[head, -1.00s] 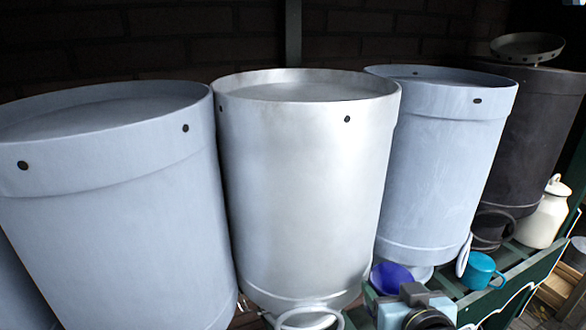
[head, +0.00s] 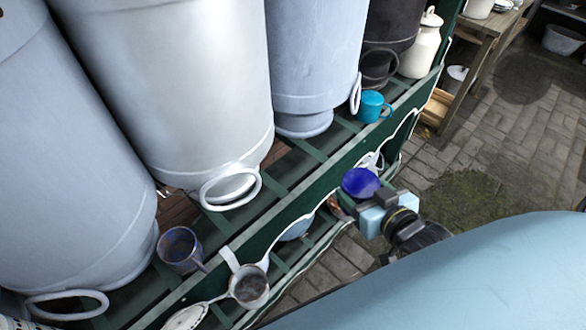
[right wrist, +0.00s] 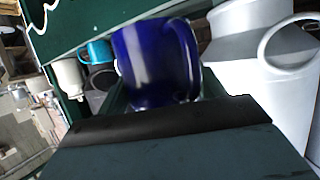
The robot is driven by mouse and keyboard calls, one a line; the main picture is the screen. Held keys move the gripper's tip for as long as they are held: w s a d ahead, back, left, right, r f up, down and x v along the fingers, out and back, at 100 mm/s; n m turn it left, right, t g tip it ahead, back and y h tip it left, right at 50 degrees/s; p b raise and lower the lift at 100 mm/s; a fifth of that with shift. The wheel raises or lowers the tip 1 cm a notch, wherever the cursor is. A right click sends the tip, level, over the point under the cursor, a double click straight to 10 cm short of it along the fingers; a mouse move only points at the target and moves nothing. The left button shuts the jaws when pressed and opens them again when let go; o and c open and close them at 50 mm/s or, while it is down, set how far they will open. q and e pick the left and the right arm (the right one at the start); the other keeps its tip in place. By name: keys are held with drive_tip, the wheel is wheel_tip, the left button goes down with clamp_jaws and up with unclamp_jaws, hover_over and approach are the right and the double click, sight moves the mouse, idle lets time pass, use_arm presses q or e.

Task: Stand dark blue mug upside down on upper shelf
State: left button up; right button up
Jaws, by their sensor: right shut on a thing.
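The dark blue mug (head: 360,182) is held in front of the shelf's edge. My right gripper (head: 372,203) is shut on it. In the right wrist view the mug (right wrist: 155,62) fills the space beyond the gripper's dark edge, and the fingertips are hidden. I cannot tell which way its mouth faces. The upper shelf (head: 285,176) is a green slatted rack with a wavy-edged front board, and the mug appears outside this board in the head view. My left gripper is not in view.
Large milk churns (head: 180,90) crowd the shelf's back. A teal mug (head: 372,106) and a cream can (head: 420,48) stand farther right. A speckled blue mug (head: 180,248) stands at left. A dipper (head: 248,285) hangs in front. Slats between the speckled and teal mugs look partly free.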

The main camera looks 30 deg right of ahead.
drive_tip(key=w+a+f, duration=0.1)
drive_tip(key=w+a, duration=0.1)
drive_tip(key=w, duration=0.4)
drive_tip(key=w+a+f+b, duration=0.1)
drive_tip(key=w+a, duration=0.1)
drive_tip(key=w, duration=0.4)
drive_tip(key=w+a+f, duration=0.1)
drive_tip(key=w+a, duration=0.1)
drive_tip(key=w, duration=0.4)
drive_tip(key=shift+a+f+b, duration=0.1)
drive_tip(key=shift+f+b, duration=0.2)
drive_tip(key=shift+b, duration=0.1)
wheel_tip(320, 180, down, 3)
drive_tip(key=shift+w+f+b, duration=0.1)
drive_tip(key=shift+f+b, duration=0.1)
drive_tip(key=shift+b, duration=0.35)
drive_tip(key=shift+w+a+f, duration=0.1)
drive_tip(key=shift+w+f, duration=0.05)
drive_tip(key=shift+f, duration=0.1)
drive_tip(key=o, duration=1.1)
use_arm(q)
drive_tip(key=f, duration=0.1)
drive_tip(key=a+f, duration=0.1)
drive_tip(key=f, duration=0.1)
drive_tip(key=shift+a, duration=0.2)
